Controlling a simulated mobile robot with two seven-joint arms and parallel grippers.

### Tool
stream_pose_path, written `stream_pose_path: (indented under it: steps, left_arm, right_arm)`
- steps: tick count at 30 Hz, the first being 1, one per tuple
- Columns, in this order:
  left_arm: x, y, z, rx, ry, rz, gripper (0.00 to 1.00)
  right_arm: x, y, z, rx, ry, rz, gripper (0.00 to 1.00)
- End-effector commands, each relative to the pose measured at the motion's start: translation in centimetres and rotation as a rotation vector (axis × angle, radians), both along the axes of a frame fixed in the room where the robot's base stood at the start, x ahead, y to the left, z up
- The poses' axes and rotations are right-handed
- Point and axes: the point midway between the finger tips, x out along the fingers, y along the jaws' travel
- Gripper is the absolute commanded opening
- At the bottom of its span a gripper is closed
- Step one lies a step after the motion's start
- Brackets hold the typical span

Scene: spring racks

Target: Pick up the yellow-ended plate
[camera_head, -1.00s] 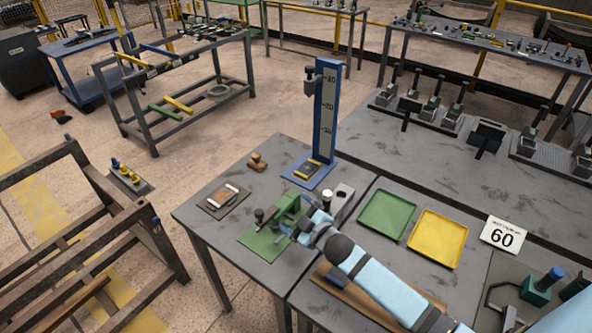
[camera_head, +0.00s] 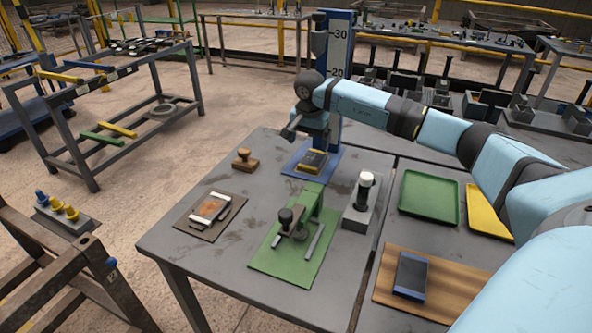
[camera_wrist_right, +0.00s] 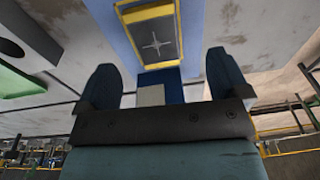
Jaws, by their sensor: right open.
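The yellow-ended plate (camera_head: 312,161) is a dark flat plate with yellow ends, lying on the blue base (camera_head: 296,168) of the height gauge. My right gripper (camera_head: 308,138) hangs just above and behind it in the head view and is empty. In the right wrist view the plate (camera_wrist_right: 153,38) lies ahead of the open fingers (camera_wrist_right: 163,70), roughly centred between them, with a cross mark on its dark face. The plate is apart from both fingers. My left gripper is out of view.
The blue gauge column (camera_head: 338,50) rises right behind my right gripper. A dark block with a white-topped post (camera_head: 361,200), a green mat with a clamp (camera_head: 290,240) and a wooden stamp (camera_head: 244,159) stand nearby. A blue-edged plate (camera_head: 411,274) lies on a wooden board.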

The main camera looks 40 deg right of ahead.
Motion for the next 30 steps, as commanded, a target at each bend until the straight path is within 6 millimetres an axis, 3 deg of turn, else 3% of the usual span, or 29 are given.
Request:
stream_pose_path:
  steps: [4, 11, 20, 27, 30]
  left_arm:
    - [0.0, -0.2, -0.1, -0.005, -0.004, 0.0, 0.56]
    - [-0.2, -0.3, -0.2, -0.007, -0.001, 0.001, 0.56]
    - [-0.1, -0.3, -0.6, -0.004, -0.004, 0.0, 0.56]
    - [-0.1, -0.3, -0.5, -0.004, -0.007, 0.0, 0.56]
    - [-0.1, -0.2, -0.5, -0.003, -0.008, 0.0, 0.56]
  right_arm:
    - [-0.2, -1.8, -0.6, -0.061, 0.019, 0.01, 0.94]
    - [0.0, -2.0, -2.5, -0.059, 0.018, 0.011, 0.94]
    - [0.4, -2.4, -6.7, -0.057, 0.017, 0.01, 0.94]
    - [0.4, -2.5, -7.0, -0.058, 0.015, 0.011, 0.94]
    - [0.4, -2.5, -7.0, -0.057, 0.016, 0.011, 0.73]
